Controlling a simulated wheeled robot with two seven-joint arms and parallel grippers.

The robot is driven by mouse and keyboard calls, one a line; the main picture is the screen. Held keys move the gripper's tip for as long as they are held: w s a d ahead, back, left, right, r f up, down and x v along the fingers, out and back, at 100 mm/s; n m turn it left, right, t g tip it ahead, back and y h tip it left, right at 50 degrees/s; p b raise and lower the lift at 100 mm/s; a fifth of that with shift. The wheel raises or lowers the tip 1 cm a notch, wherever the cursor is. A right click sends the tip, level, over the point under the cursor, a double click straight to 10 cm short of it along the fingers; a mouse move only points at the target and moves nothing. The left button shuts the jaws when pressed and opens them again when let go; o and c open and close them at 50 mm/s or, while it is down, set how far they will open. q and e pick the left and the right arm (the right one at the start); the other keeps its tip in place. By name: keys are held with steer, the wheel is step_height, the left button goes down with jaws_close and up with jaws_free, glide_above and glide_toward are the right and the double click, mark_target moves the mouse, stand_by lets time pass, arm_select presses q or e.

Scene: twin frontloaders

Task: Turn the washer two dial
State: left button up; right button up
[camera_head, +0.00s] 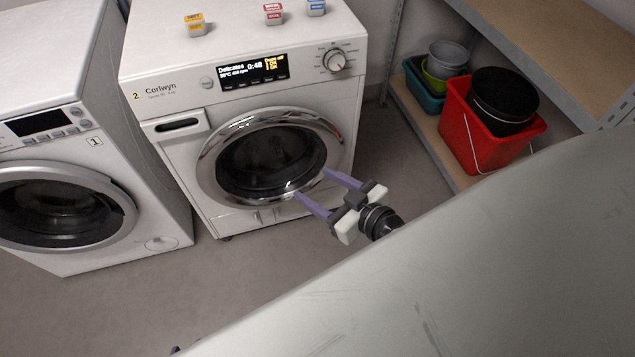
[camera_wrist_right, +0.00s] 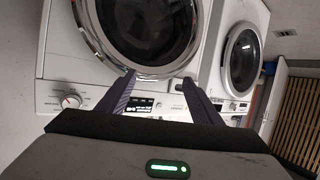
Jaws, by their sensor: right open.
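Washer two (camera_head: 175,84) is white, marked 2 and "Corlwyn", and its round door is shut. Its dial (camera_head: 336,61) is a silver knob on the panel's right side. The lit display (camera_head: 254,71) reads Delicates and 0:48. My right gripper (camera_head: 311,183) is open and empty, its two purple fingers in front of the lower right of the door ring. It is below the dial and apart from it. In the right wrist view, which looks upside down, the dial (camera_wrist_right: 71,101) shows left of my fingers (camera_wrist_right: 158,80).
Washer one (camera_head: 50,185) stands to the left with a narrow gap. Small orange, red and blue boxes (camera_head: 273,14) sit on top of washer two. A shelf on the right holds a red bucket (camera_head: 470,130) and other tubs. Floor to the front left is clear.

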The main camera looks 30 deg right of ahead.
steer(key=shift+s+a+f+g, duration=0.4)
steer(key=shift+s+a+f, duration=0.55)
steer(key=shift+s, duration=0.25)
arm_select(q)
steer(key=shift+w+d+r, duration=0.25)
steer(key=shift+d+r, duration=0.1)
steer(key=shift+r, duration=0.25)
steer(key=shift+w+d+r, duration=0.2)
steer(key=shift+d+r, duration=0.15)
steer(key=shift+r, duration=0.2)
arm_select(e)
steer(key=s+a+f+g, duration=0.2)
steer(key=s+f, duration=0.1)
steer(key=s, duration=0.3)
steer(key=s+a+f+m+g, duration=0.1)
steer(key=s+a+f+g, duration=0.1)
steer(key=s, duration=0.4)
steer(key=shift+a+f+h, duration=0.3)
steer(key=shift+a+f, duration=0.25)
steer(key=shift+f, duration=0.05)
arm_select(q)
steer(key=shift+s+a+f, duration=0.1)
steer(key=shift+f, duration=0.1)
arm_select(e)
steer(key=shift+c, duration=0.2)
